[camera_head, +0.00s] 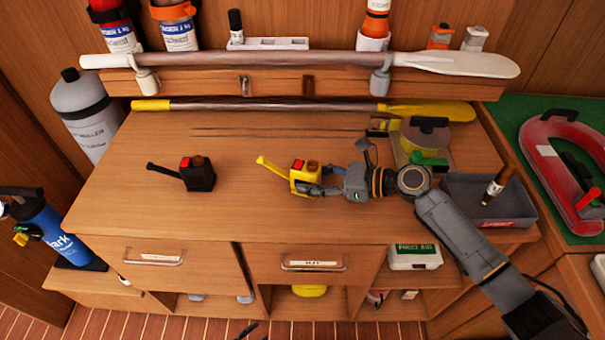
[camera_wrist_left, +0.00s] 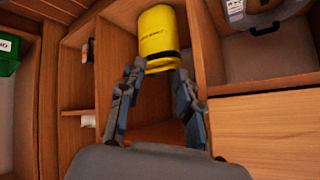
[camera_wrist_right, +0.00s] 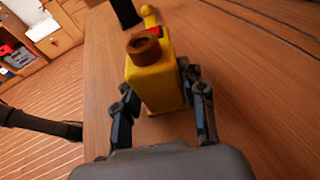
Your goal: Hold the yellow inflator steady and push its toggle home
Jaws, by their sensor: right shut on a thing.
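The yellow inflator (camera_head: 302,181) is on the tabletop, with a red part on top and a yellow arm pointing to the upper left. It also shows in the right wrist view (camera_wrist_right: 155,88), with a brown round cap on the near end and a bit of red behind it. My right gripper (camera_head: 318,190) is shut on its body, one finger on each side, in the right wrist view too (camera_wrist_right: 163,95). I cannot tell which part is the toggle. My left gripper (camera_wrist_left: 158,80) is open and empty, facing a yellow cylinder (camera_wrist_left: 158,35) in a cubby.
A similar black inflator (camera_head: 198,174) stands to the left on the table. A grey tray (camera_head: 462,190), a round yellow-sided container (camera_head: 432,135) and oars (camera_head: 300,106) lie right and behind. The tabletop between the two inflators is clear.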

